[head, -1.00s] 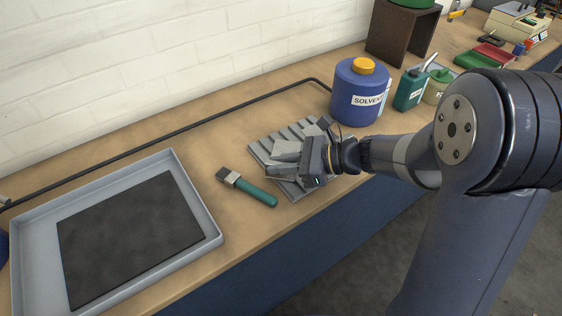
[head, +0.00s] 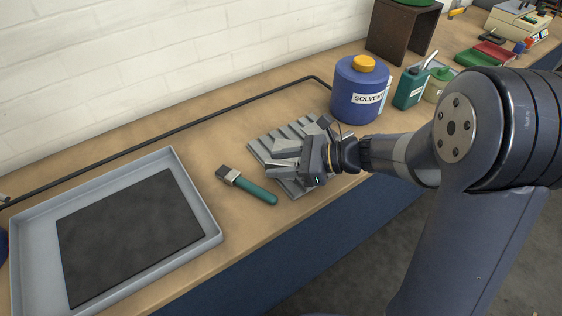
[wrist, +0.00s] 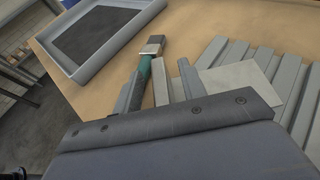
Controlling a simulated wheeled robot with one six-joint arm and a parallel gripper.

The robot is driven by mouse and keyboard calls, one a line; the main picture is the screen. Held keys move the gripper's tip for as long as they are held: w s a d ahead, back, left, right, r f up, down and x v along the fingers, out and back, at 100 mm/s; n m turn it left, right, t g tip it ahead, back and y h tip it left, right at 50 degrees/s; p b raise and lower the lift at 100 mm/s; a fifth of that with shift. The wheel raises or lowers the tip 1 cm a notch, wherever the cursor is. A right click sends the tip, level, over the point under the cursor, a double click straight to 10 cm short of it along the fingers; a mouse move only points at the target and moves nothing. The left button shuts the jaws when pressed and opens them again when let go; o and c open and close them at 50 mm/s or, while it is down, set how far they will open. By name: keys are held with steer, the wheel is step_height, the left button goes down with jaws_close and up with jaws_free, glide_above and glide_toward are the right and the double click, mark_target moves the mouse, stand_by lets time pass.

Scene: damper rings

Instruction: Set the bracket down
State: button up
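The bracket (wrist: 240,84) is a pale grey angled piece. In the wrist view its flat plate lies over the grey ribbed rack (wrist: 211,58), and a narrow upright strip stands between my fingers. My gripper (head: 277,155) is low over the rack (head: 259,147) in the head view. In the wrist view my gripper (wrist: 160,88) has its fingers apart, with gaps beside the strip. The fingers hide much of the bracket in the head view, and its underside contact is hidden.
A green-handled brush (head: 250,187) lies just left of the rack. A grey tray (head: 208,219) with a dark mat (head: 130,235) is at the left. A blue solvent container (head: 356,96) stands behind my gripper. A black cable (head: 190,126) runs along the wall.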

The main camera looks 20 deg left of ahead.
steer(key=s+v, duration=0.1)
steer(key=v, duration=0.9)
steer(key=shift+w+d+r, duration=0.2)
steer(key=shift+w+d, duration=0.15)
steer(key=shift+w, duration=0.1)
steer(key=shift+c, duration=0.6)
jaws_close()
stand_by(1.0)
